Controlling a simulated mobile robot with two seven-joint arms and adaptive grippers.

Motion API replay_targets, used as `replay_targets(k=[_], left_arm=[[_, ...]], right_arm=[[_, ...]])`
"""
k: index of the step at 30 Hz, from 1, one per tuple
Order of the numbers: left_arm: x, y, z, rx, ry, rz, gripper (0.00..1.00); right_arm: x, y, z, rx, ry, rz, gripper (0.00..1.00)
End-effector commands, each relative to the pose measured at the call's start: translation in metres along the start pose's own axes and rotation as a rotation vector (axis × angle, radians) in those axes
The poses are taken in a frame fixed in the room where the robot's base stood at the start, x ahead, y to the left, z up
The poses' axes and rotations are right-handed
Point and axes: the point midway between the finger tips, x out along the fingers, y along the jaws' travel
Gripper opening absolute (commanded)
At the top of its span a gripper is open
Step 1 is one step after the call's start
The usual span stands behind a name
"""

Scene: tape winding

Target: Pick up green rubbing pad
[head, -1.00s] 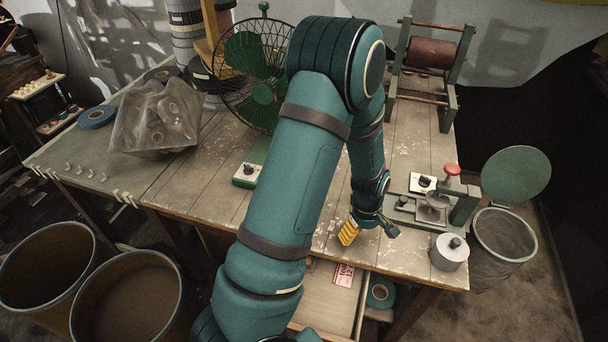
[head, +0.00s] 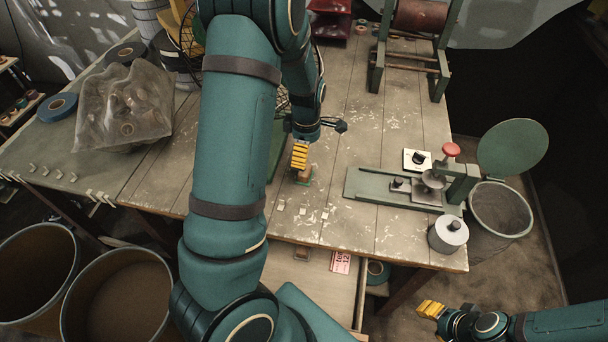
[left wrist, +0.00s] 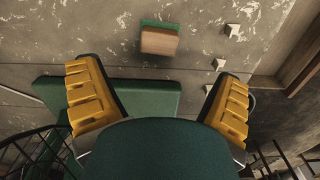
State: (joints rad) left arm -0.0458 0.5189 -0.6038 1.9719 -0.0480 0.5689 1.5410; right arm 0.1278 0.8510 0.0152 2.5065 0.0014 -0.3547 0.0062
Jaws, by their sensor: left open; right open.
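The green rubbing pad (head: 304,175) lies on the worn wooden table, a small block with a wooden back and a green base. It also shows in the left wrist view (left wrist: 159,41), ahead of the fingertips and apart from them. My left gripper (head: 302,152) hangs above the table at the pad, partly covering it in the head view. In the left wrist view its yellow fingers (left wrist: 157,76) are spread wide with nothing between them. My right gripper (head: 431,310) is open and empty at the lower right, beyond the table's front edge.
A green fan base (left wrist: 130,98) lies under the left fingers, with the fan's wire cage nearby. Small white pieces (head: 302,210) lie near the pad. A green tape device (head: 405,190) stands to the right. An open drawer (head: 310,275) juts below the front edge.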

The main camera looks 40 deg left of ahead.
Motion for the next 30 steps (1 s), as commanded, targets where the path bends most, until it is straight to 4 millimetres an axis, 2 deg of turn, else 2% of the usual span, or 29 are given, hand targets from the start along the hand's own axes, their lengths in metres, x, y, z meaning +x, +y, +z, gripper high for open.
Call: replay_targets(k=[1, 3, 14, 22, 30], left_arm=[[0.013, -0.001, 0.0, 0.0, 0.0, -0.002, 0.92], [0.023, 0.0, -0.001, 0.0, 0.001, -0.002, 0.92], [0.046, 0.0, -0.001, 0.001, 0.0, 0.001, 0.92], [0.084, 0.0, -0.003, 0.002, 0.0, -0.001, 0.92], [0.088, 0.0, -0.003, 0.001, 0.0, 0.002, 0.92]], right_arm=[[0.004, 0.002, 0.001, -0.001, -0.003, 0.0, 0.47], [0.006, 0.002, 0.003, -0.002, -0.005, -0.001, 0.47], [0.011, 0.004, 0.005, -0.004, -0.011, -0.002, 0.47], [0.023, 0.008, 0.006, -0.005, -0.01, -0.002, 0.47], [0.023, 0.008, 0.005, -0.006, -0.009, -0.002, 0.47]])
